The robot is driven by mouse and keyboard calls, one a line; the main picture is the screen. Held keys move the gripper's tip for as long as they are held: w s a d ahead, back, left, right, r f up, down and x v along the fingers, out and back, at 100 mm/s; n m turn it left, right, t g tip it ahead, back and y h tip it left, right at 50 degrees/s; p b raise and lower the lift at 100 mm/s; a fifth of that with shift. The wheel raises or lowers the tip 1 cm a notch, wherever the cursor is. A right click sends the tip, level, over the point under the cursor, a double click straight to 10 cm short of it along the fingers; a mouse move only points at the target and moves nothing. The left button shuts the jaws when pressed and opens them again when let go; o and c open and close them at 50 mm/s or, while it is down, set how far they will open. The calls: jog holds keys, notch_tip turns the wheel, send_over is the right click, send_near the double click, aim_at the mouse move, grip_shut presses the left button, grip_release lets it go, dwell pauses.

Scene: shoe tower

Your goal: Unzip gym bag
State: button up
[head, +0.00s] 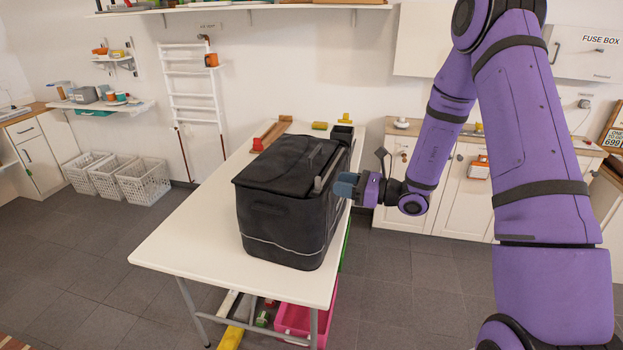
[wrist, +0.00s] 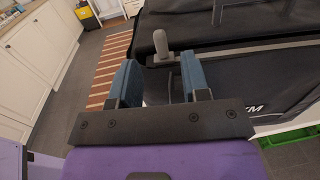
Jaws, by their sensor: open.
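The black gym bag (head: 285,200) stands upright on the white table in the head view, with its flat top lid closed. In the wrist view the bag (wrist: 240,75) fills the right side. A grey upright tab, seemingly the zipper pull (wrist: 161,45), stands on a grey strip along the bag's edge, just beyond my fingertips. My gripper (head: 345,185) is beside the bag's right side near its top edge. In the wrist view my gripper (wrist: 160,80) has its two blue fingers apart with nothing held between them; the tab appears ahead of the gap.
The white table (head: 190,240) has bare room left of and in front of the bag. A small black box (head: 342,134), a wooden piece (head: 272,133) and a yellow block (head: 320,126) lie behind it. A pink bin (head: 296,320) is under the table.

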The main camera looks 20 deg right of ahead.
aim_at(318, 184)
jog(key=x, duration=0.9)
grip_shut()
